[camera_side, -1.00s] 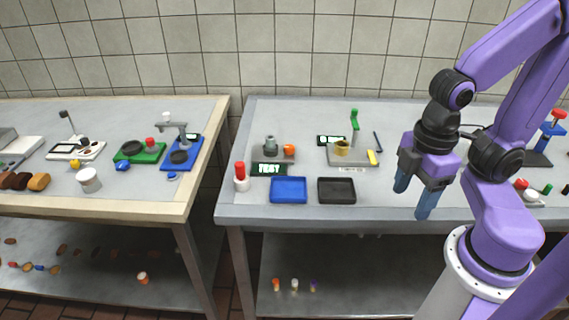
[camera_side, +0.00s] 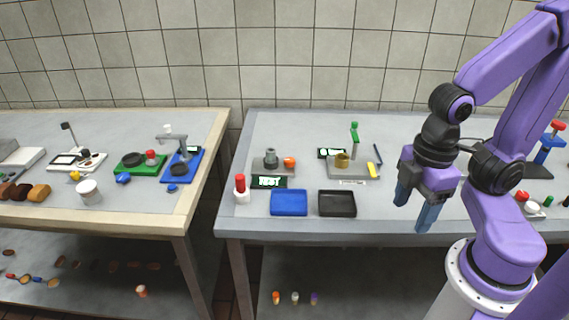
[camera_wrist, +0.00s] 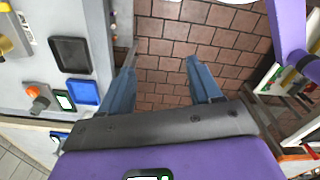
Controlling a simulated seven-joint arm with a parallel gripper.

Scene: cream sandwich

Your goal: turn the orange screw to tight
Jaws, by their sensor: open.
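The orange screw (camera_side: 289,162) shows as a small orange knob on the right side of a grey fixture (camera_side: 270,161) on the right-hand table. It also appears in the wrist view (camera_wrist: 32,91) at the left. How tight the screw is cannot be told. My gripper (camera_side: 412,210) is open and empty, fingers pointing down, near the table's front edge, well to the right of the screw. In the wrist view, only the brick floor shows between my gripper's fingers (camera_wrist: 160,62).
A blue tray (camera_side: 289,213) and a black tray (camera_side: 337,213) lie in front of the fixture. A red-topped white bottle (camera_side: 241,190) stands at the left.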

